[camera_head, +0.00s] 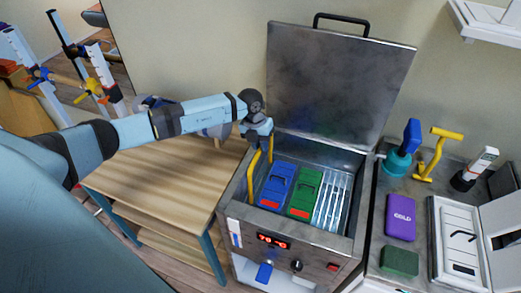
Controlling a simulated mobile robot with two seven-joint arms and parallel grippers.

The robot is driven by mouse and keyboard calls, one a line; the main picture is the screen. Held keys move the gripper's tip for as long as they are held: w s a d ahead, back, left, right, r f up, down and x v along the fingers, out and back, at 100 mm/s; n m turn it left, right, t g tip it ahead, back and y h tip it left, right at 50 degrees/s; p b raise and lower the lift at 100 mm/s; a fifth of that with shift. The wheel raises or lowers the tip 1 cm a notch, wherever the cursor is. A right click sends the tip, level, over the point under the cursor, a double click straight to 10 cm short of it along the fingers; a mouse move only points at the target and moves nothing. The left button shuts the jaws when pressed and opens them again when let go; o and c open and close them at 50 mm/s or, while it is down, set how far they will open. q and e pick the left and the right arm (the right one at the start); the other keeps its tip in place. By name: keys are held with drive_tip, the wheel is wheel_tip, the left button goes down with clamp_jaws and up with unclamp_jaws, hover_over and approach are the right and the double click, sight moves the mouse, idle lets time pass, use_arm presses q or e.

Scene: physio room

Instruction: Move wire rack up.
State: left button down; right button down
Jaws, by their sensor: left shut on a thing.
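The open steel tank (301,239) stands in the middle, its lid raised at the back. The wire rack (333,200) is inside it, with thin silver bars showing on the right. A blue pack (277,187) and a green pack (304,193) stand beside these bars, below the rim. A yellow handle (252,178) rises at the tank's left side; its join to the rack is hidden. My left gripper (262,140) is shut on the top of this handle, above the tank's left back corner. My right gripper is out of view.
A wooden table (165,185) stands left of the tank. On the right counter are a purple COLD pack (400,217), a dark green block (399,261), a blue-headed device (404,147) and a yellow stand (437,155). The raised lid (337,88) blocks the room behind.

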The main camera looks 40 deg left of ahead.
use_arm(q)
wheel_tip(320, 180, up, 6)
drive_tip(key=shift+w+r+p, duration=0.1)
drive_tip(key=shift+r+p, duration=0.05)
drive_tip(key=shift+p, duration=0.75)
drive_tip(key=shift+r, duration=0.5)
drive_tip(key=shift+w+a, duration=0.1)
drive_tip(key=shift+r, duration=0.1)
drive_tip(key=c, duration=1.5)
unclamp_jaws()
drive_tip(key=shift+o, duration=0.6)
